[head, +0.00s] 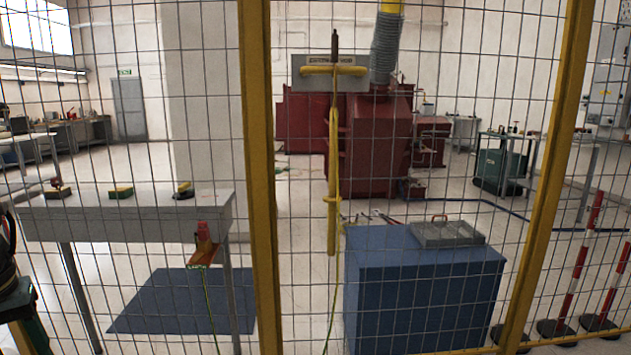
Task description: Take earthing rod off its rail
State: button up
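The earthing rod (332,190) is a long yellow rod with a dark tip that hangs upright on the mesh fence ahead. Its upper part is at a short yellow horizontal rail (352,70), in front of a grey sign (305,78) whose lettering is partly covered. A ring-like yellow collar sits partway down the rod. A thin green-yellow cable runs down beside its lower part to the floor. I cannot tell how the rod is held at the rail. My gripper cannot be made out in this view.
Yellow fence posts (258,180) flank the rod. A blue cabinet (420,290) with a grey case stands right of its lower end. A grey table (130,212) is at left, and an orange-red clamp (205,250) hangs near it. A dark red transformer (370,150) stands behind.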

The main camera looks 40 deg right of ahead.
aim_at(330, 199)
jog(key=i+l+z, duration=0.1)
jog(key=z, duration=1.3)
jog(key=i+l+z, duration=0.1)
jog(key=i+z, duration=0.4)
jog(key=i, duration=0.15)
jog(key=i+j+z, duration=0.2)
jog(key=i+z, duration=0.25)
jog(key=i, duration=0.2)
jog(key=i+l+z, duration=0.2)
jog(key=i+z, duration=0.25)
jog(key=i+l+z, duration=0.15)
jog(key=z, duration=0.25)
jog(key=i+z, duration=0.45)
jog(key=i+j+z, duration=0.2)
jog(key=i+z, duration=0.45)
jog(key=i, duration=0.25)
jog(key=i+z, duration=0.2)
jog(key=i, duration=0.3)
jog(key=i+j+z, duration=0.2)
jog(key=i, duration=0.25)
jog(key=z, duration=4.85)
jog(key=k, duration=0.05)
